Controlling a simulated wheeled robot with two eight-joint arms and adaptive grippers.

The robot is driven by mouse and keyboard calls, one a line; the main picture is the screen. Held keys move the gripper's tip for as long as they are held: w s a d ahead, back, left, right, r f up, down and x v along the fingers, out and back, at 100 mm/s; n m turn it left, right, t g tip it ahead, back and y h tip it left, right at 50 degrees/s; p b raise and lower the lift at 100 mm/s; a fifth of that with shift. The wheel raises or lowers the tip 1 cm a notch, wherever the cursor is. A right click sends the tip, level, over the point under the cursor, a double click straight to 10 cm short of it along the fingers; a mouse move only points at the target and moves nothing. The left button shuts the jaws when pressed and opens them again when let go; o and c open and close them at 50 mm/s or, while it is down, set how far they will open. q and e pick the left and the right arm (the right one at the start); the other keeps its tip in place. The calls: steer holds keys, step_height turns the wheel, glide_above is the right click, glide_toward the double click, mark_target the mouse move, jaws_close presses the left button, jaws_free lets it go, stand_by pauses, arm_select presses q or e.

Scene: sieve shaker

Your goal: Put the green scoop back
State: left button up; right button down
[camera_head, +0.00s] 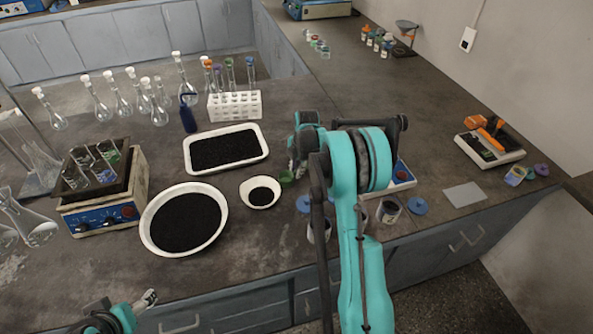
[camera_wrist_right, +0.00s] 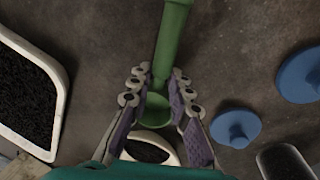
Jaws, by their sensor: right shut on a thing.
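The green scoop shows in the wrist view with its handle (camera_wrist_right: 172,45) pointing up the picture and its round cup (camera_wrist_right: 155,106) between my right fingers. My right gripper (camera_wrist_right: 157,76) is shut on it. In the head view the green cup (camera_head: 286,176) shows just right of the small white bowl, below my right gripper (camera_head: 297,170); my arm hides most of the handle. I cannot tell whether the scoop touches the table. My left gripper (camera_head: 149,298) is low at the front left edge, far from the scoop, its jaws unclear.
A small white bowl (camera_head: 246,200), a large round bowl (camera_head: 145,222) and a rectangular tray (camera_head: 187,156) hold black granules. Blue lids (camera_head: 418,206) and open jars (camera_head: 389,211) stand right of my arm. A white tube rack (camera_head: 234,105) and several flasks stand behind.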

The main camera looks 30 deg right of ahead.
steer(key=shift+f, duration=0.15)
steer(key=c, duration=1.4)
jaws_free()
